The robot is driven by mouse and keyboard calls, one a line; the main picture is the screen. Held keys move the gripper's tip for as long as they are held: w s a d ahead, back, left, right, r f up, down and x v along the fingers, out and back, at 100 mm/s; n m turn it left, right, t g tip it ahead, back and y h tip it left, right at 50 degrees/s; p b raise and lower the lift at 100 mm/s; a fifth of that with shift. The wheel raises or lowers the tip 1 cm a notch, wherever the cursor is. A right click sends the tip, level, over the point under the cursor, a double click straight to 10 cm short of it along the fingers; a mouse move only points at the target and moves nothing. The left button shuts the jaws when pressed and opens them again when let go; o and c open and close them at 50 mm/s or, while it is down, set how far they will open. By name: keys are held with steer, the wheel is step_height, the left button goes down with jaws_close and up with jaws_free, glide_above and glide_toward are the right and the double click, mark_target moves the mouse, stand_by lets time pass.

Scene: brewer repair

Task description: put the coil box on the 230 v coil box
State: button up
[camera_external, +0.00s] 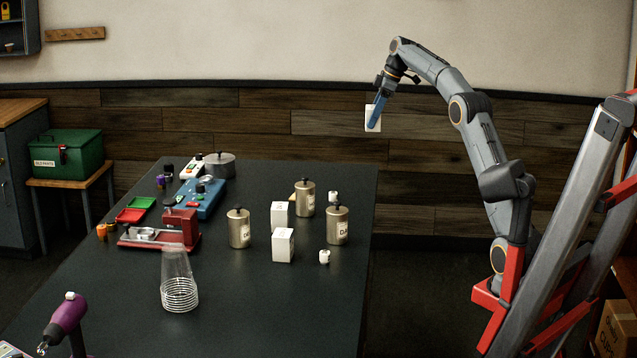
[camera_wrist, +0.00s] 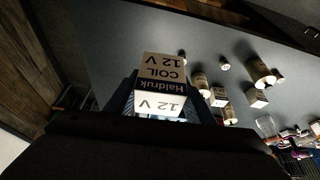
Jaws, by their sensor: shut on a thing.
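My gripper (camera_external: 377,110) is raised high, beyond the table's far right corner, and is shut on a white coil box (camera_external: 369,111). In the wrist view the held coil box (camera_wrist: 163,73) sits between the fingers and reads "12 V", "Haldruk" and "COIL". Two other white boxes stand upright on the table, a nearer one (camera_external: 283,246) and a farther one (camera_external: 279,212). Their labels are too small to read, so I cannot tell which is the 230 V coil box. The held box is well apart from both.
Metal canisters (camera_external: 239,230) (camera_external: 337,226) (camera_external: 305,199) and small white jars (camera_external: 324,257) (camera_external: 333,197) stand around the boxes.

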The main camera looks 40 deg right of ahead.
steer(key=a+n+p, duration=0.2)
steer(key=a, duration=1.1)
steer(key=n+g+y+p, duration=0.1)
steer(key=n+g+p, duration=0.2)
steer(key=n+p, duration=0.4)
glide_above(277, 235)
steer(key=d, duration=0.2)
steer(key=shift+m, duration=0.4)
step_height(277, 235, down, 10)
steer(key=shift+f+p, duration=0.2)
steer(key=shift+p, duration=1)
steer(key=shift+w+f+p, duration=0.1)
steer(key=shift+f+p, duration=0.6)
steer(key=shift+f, duration=1.7)
steer(key=shift+f, duration=0.15)
steer(key=o, duration=1.2)
